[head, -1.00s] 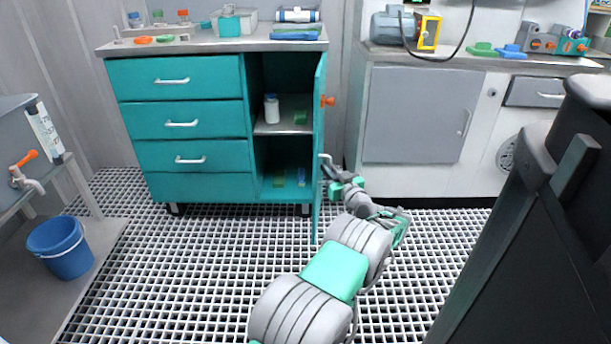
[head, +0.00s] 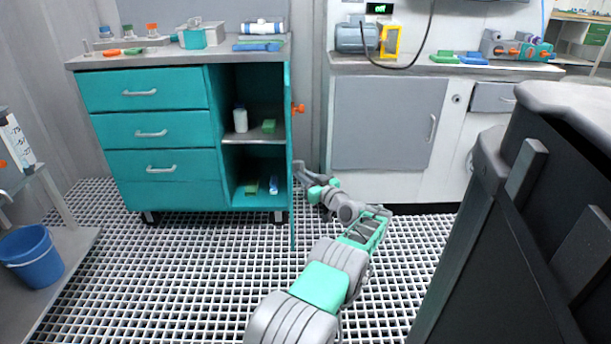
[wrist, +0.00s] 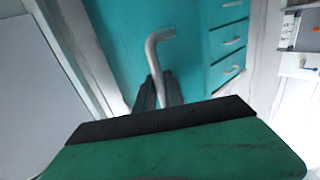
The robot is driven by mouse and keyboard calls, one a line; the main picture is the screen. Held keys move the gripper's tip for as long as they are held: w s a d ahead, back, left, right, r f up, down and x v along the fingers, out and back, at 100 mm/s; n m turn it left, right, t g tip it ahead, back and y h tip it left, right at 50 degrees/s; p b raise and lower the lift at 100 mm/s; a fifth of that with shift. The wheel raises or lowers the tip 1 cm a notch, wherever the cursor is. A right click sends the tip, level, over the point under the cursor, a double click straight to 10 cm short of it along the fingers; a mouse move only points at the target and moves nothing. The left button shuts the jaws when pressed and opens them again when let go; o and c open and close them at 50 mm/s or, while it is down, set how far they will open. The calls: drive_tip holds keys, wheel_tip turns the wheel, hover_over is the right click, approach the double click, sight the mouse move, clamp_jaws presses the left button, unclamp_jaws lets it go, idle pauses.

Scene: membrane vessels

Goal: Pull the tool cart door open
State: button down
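The teal tool cart (head: 150,95) stands against the back wall with drawers on its left. Its door (head: 291,150) stands swung well out, nearly edge-on in the head view, and the compartment shows open. The bent silver door handle (wrist: 153,50) is on the door's outer face in the wrist view. My gripper (head: 300,172) is at the right side of the door. In the wrist view its two dark fingers (wrist: 160,92) lie close on either side of the handle and look shut on it. The fingertip contact is partly hidden by the green gripper body.
The compartment holds a white bottle (head: 240,120) and small green and blue items. A grey-doored cabinet (head: 385,120) stands right of the cart. A blue bucket (head: 33,265) is at left. A dark bulky object (head: 500,230) fills the right foreground. Grating floor left of my arm is clear.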

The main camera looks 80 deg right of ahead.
drive_tip(key=c, duration=1.7)
unclamp_jaws()
drive_tip(key=shift+w, duration=0.15)
drive_tip(key=p+v, duration=0.3)
drive_tip(key=v, duration=0.4)
drive_tip(key=shift+s+a, duration=0.25)
drive_tip(key=shift+s, duration=0.05)
